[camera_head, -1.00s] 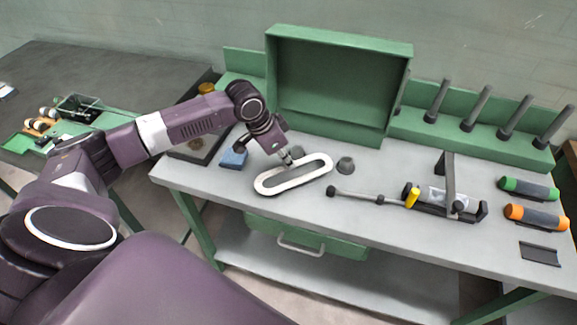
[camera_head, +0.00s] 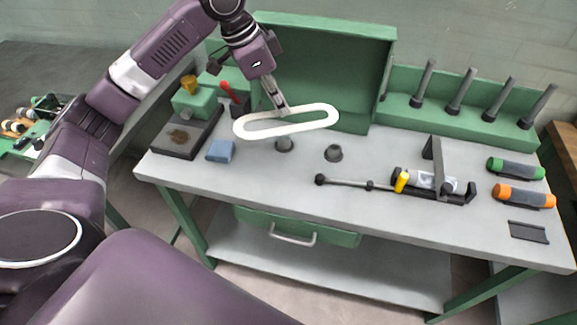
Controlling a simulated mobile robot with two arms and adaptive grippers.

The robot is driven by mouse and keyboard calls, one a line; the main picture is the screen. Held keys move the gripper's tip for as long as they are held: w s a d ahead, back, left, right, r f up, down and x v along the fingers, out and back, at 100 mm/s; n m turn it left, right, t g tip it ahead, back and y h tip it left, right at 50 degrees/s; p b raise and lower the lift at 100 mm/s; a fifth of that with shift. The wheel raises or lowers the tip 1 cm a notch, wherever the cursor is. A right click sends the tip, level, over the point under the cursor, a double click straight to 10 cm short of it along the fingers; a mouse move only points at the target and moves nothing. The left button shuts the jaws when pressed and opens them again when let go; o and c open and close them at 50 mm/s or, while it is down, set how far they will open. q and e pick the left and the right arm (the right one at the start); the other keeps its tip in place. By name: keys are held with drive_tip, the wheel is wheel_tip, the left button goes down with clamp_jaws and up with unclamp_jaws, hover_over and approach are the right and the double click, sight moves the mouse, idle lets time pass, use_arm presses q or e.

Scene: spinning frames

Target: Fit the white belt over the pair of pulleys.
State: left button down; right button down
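The white belt (camera_head: 306,126) is a long closed loop. It hangs in the air above the bench, held at its far edge by my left gripper (camera_head: 281,108), which looks shut on it. Two dark grey pulleys stand on the grey bench top below: the left pulley (camera_head: 284,145) is just under the belt's near edge, and the right pulley (camera_head: 333,153) stands a little to the right of it. The belt is clear of both pulleys. My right gripper is not in view.
A blue block (camera_head: 220,150) and a dark tray (camera_head: 180,139) lie on the left. A green open box (camera_head: 335,65) stands behind. To the right are a rod fixture with a yellow handle (camera_head: 401,182), a green roll (camera_head: 515,168) and an orange roll (camera_head: 524,195).

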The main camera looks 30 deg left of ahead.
sight(297, 125)
use_arm(q)
drive_tip(key=d+m, duration=0.1)
drive_tip(key=s+d+m+g, duration=0.1)
drive_tip(key=d+m, duration=0.1)
drive_tip(key=s+d+m+h, duration=0.1)
drive_tip(key=d, duration=0.1)
drive_tip(key=shift+s+r+m+g, duration=0.2)
drive_tip(key=shift+m+g, duration=0.1)
drive_tip(key=shift+m, duration=0.1)
drive_tip(key=shift+s+d+m, duration=0.25)
drive_tip(key=shift+m, duration=0.15)
drive_tip(key=f+p, duration=0.1)
drive_tip(key=f, duration=0.9)
drive_tip(key=f+p, duration=0.2)
drive_tip(key=f, duration=0.8)
drive_tip(key=shift+s+d, duration=0.1)
drive_tip(key=shift+s, duration=0.1)
drive_tip(key=shift+f, duration=0.15)
drive_tip(key=c, duration=2.6)
unclamp_jaws()
drive_tip(key=o, duration=0.4)
drive_tip(key=shift+m, duration=0.3)
drive_tip(key=shift+o, duration=0.2)
